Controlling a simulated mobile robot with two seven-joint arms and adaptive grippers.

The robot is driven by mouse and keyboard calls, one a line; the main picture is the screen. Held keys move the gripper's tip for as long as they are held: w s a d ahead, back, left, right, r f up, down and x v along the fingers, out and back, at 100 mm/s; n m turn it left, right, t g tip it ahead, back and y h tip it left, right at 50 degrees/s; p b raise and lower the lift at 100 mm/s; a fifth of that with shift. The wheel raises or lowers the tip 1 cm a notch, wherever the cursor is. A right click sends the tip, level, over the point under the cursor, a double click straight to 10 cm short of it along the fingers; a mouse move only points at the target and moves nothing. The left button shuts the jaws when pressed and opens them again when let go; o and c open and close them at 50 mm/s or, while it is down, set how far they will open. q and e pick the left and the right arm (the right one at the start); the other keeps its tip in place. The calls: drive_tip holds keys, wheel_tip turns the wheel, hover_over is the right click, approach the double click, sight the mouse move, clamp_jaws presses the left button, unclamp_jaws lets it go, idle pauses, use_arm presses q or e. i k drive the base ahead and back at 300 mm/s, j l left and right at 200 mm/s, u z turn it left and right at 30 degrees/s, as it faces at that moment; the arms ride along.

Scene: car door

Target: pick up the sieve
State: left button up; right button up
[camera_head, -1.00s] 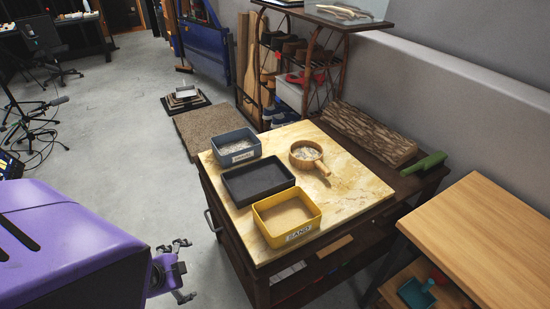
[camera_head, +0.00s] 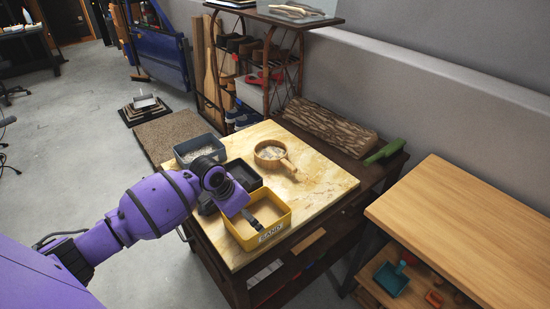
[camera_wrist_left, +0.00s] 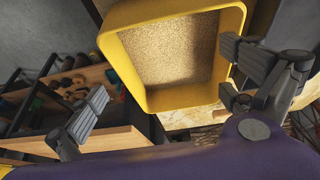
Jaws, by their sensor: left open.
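The sieve (camera_head: 271,153) is a round, light wooden pan with a short handle, and pale material shows inside it. It lies on the marble-topped table (camera_head: 318,190), behind and to the right of the yellow bin. My left gripper (camera_head: 252,215) hangs over the yellow sand bin (camera_head: 281,226), apart from the sieve, with its fingers partly hidden by my wrist. In the left wrist view my left gripper (camera_wrist_left: 168,95) is open and empty, its fingers spread across the near part of the yellow bin (camera_wrist_left: 175,99). My right gripper is in no view.
A grey bin (camera_head: 186,160) and a black bin (camera_head: 252,178) stand behind the yellow one, partly hidden by my arm. A log (camera_head: 325,127) and a green-handled brush (camera_head: 384,153) lie at the table's back right. A wooden workbench (camera_head: 480,225) stands to the right.

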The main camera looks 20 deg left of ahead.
sight(269, 154)
drive_tip(key=i, duration=1)
